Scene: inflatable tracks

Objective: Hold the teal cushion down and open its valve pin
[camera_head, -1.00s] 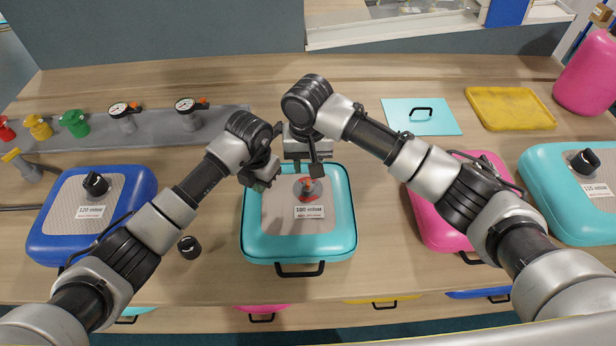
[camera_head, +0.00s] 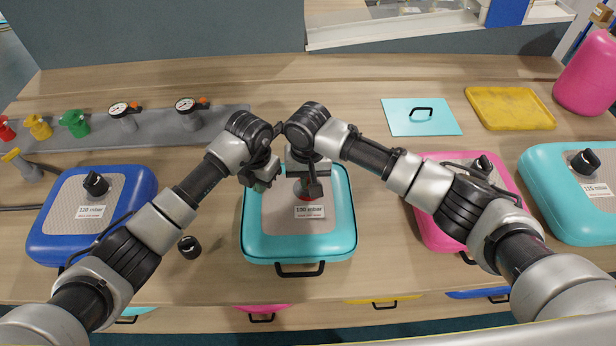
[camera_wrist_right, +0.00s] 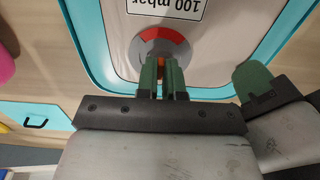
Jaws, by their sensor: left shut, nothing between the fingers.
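The teal cushion (camera_head: 252,228) lies flat on the table, with a grey top panel and a "100 mbar" label. Its valve has a red and grey ring (camera_wrist_right: 178,48); an orange pin (camera_wrist_right: 161,61) shows in the right wrist view. My right gripper (camera_wrist_right: 163,75) is over the valve with its two green fingers close together, one each side of the pin. I cannot tell whether they grip it. My left gripper (camera_head: 262,186) is shut and empty at the cushion's far left part. Its green fingertip (camera_wrist_right: 256,80) is beside the right gripper; contact with the cushion is unclear.
A blue cushion (camera_head: 52,235) and a loose black cap (camera_head: 189,247) are to the left. Pink (camera_head: 432,228) and second teal (camera_head: 560,220) cushions are to the right. A grey rail (camera_head: 155,134) with gauges, a light-blue plate (camera_head: 400,121) and a yellow tray (camera_head: 510,107) lie behind.

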